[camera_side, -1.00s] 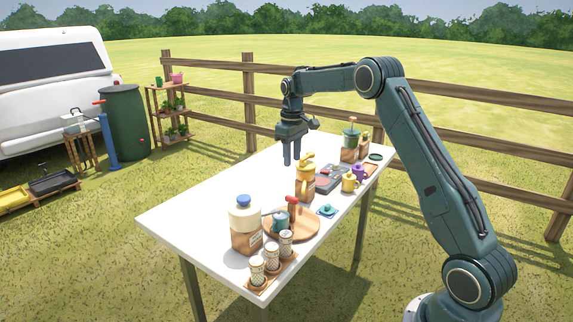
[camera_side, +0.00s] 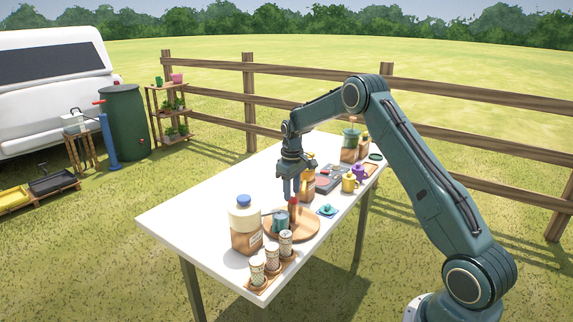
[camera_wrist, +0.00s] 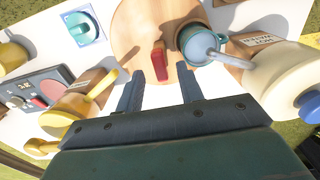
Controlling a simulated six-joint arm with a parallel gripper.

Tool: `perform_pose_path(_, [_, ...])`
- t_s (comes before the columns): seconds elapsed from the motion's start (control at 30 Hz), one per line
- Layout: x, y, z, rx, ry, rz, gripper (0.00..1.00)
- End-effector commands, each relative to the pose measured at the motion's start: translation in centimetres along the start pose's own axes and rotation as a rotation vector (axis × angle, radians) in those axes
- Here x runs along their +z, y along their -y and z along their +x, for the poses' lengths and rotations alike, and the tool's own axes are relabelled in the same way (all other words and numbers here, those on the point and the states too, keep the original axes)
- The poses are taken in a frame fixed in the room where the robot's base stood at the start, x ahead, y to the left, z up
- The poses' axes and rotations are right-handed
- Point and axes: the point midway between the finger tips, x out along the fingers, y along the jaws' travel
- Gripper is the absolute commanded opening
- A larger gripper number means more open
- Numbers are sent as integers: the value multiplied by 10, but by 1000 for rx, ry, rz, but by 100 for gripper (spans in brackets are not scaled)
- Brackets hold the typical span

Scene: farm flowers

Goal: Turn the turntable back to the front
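The turntable is a round wooden disc (camera_side: 308,228) near the front of the white table; it also shows at the top of the wrist view (camera_wrist: 135,32). A red-topped handle (camera_wrist: 159,62) stands up from it. A teal watering can or mug (camera_wrist: 200,43) with a grey spout is on or at the disc's edge. My gripper (camera_side: 294,196) is low over the turntable. In the wrist view its fingers (camera_wrist: 160,80) are apart, and the red handle lies just beyond and between the fingertips. I see nothing held. The handle's lower part is partly hidden in the side view.
A cream jar with a blue cap (camera_side: 244,222) stands close left of the turntable. Several patterned cups (camera_side: 271,256) sit in front. A small teal-knobbed piece (camera_side: 326,210) lies to the right.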

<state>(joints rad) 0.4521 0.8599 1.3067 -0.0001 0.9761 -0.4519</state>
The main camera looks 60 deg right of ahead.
Motion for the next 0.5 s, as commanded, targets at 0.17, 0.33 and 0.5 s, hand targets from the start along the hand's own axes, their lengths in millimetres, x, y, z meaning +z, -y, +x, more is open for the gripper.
perform_pose_path(0.17, [0,0,15,0,1,0,37])
perform_pose_path(0.33, [0,0,19,1,-1,0,37])
perform_pose_path(0.5, [0,0,19,1,-1,0,37])
